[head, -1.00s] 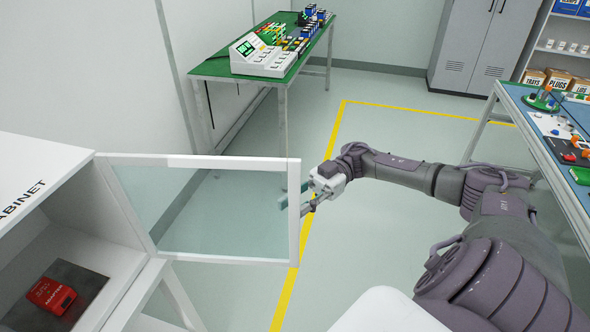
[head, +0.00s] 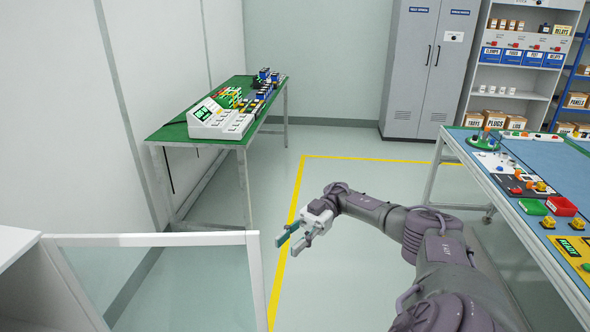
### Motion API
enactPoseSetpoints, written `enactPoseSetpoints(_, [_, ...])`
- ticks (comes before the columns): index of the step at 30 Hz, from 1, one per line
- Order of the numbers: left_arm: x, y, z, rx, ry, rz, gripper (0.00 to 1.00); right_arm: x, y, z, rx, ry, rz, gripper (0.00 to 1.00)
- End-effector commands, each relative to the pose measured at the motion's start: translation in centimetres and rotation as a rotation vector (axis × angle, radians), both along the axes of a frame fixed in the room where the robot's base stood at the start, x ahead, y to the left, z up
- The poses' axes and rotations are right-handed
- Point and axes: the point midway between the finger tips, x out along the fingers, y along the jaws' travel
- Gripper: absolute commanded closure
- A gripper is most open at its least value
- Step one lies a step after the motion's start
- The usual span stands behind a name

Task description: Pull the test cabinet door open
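The test cabinet (head: 15,243) is at the lower left, with only a white top corner and part of its side in view. Its door, a white frame with a clear pane (head: 160,290), stands swung out wide from the cabinet. My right gripper (head: 288,243) is to the right of the door's free edge and apart from it. Its two teal fingertips are spread with nothing between them. My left gripper is not in view. The cabinet's inside is hidden below the picture edge.
A green-topped table (head: 172,133) with a white device (head: 220,120) stands along the left wall. A blue-topped workbench (head: 545,152) with parts and bins is at the right. Grey lockers (head: 425,70) and shelves are at the back. The floor between, with a yellow line (head: 297,185), is clear.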

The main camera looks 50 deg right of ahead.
Motion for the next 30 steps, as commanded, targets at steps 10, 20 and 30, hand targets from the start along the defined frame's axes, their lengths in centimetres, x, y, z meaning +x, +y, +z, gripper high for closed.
enactPoseSetpoints(10, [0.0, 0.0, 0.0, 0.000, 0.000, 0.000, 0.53, 0.0, -1.5, 0.1, -0.001, -0.002, -0.002, 0.66])
enactPoseSetpoints(20, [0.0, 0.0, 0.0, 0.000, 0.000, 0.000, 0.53, 0.0, -1.5, 0.1, -0.001, -0.001, -0.002, 0.66])
enactPoseSetpoints(30, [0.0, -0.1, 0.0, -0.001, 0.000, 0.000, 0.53, 1.6, -0.2, -1.9, 0.021, -0.027, -0.073, 0.66])
